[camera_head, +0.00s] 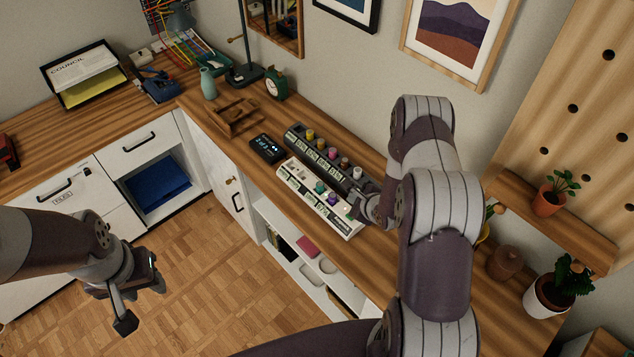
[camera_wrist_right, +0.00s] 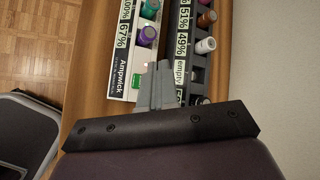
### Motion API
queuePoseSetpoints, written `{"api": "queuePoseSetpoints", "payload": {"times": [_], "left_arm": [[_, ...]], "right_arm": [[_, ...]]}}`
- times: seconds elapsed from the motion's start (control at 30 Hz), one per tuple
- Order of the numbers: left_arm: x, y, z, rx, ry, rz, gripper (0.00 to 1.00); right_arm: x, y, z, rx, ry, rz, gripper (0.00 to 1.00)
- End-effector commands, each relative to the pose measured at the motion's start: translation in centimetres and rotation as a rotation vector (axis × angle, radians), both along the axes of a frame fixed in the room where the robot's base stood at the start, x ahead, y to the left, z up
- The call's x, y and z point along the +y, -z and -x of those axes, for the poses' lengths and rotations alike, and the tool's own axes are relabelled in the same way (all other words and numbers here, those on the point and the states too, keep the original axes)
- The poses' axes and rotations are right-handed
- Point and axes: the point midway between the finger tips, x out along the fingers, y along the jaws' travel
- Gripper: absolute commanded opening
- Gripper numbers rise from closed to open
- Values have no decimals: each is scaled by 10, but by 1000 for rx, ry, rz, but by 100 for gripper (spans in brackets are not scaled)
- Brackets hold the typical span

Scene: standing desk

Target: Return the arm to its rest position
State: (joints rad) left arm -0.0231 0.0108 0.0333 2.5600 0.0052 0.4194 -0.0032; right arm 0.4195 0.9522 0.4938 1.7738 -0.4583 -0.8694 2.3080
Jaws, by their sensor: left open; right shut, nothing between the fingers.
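My right arm (camera_head: 437,220) reaches over the desk from the lower right. Its gripper (camera_head: 357,203) is at the right end of two long holders, partly hidden by the arm. In the right wrist view its fingers (camera_wrist_right: 162,84) are shut and empty, pointing over the gap between the holders; I cannot tell whether they touch. The white holder (camera_head: 291,183), labelled Ampwick, carries green and purple cylinders. The dark rack (camera_head: 293,138) carries several coloured cylinders and percent labels, one slot labelled empty. My left gripper (camera_head: 141,303) is open and empty over the floor at lower left.
A black digital device (camera_head: 267,148), wooden stand (camera_head: 237,117), green clock (camera_head: 276,84) and lamp (camera_head: 245,72) stand along the desk to the left. A potted plant (camera_head: 548,297) and brown jar (camera_head: 504,263) are right of my arm. A wooden pegboard (camera_head: 584,80) rises behind.

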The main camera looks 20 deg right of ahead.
Motion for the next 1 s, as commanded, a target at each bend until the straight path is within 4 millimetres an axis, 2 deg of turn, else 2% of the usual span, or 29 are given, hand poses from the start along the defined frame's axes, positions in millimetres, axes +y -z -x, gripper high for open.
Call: {"api": "queuePoseSetpoints", "payload": {"times": [0.23, 0.33, 0.37, 0.4, 0.47, 0.57, 0.6, 0.67, 0.7, 0.73, 0.8, 0.83, 1.0], "left_arm": [[0, 0, 0, 0, 0, 0, 43], [0, 0, 0, 0, 0, 0, 43], [0, 0, 0, 0, 0, 0, 43], [0, 0, 0, 0, 0, 0, 43], [0, 0, 0, 0, 0, 0, 43], [0, 14, 0, 0, 0, 0, 43], [0, 21, 0, 0, 0, 0, 43], [0, 34, 0, 0, 0, 0, 43], [0, 44, 0, 0, 0, 0, 43], [0, 51, 0, 0, 0, 0, 43], [0, 63, 0, 1, 0, 0, 43], [0, 66, 0, 1, 0, 0, 43], [0, 77, 0, 0, 0, 0, 43]], "right_arm": [[0, 0, 0, -1, -15, 15, 0], [-1, 8, 9, 48, -144, 146, 0], [-1, 15, 18, 94, -216, 211, 0], [0, 27, 40, 186, -337, 301, 0], [-1, 31, 73, 331, -571, 439, 0], [7, 5, 114, 502, -1063, 629, 0], [15, -13, 129, 539, -1275, 679, 0], [34, -47, 151, 548, -1595, 734, 0], [50, -71, 168, 523, -1797, 762, 0], [62, -87, 180, 494, -1922, 779, 0], [86, -117, 199, 422, -2081, 828, 0], [93, -126, 202, 399, -2097, 855, 0], [116, -157, 191, 286, -2083, 1041, 0]]}}
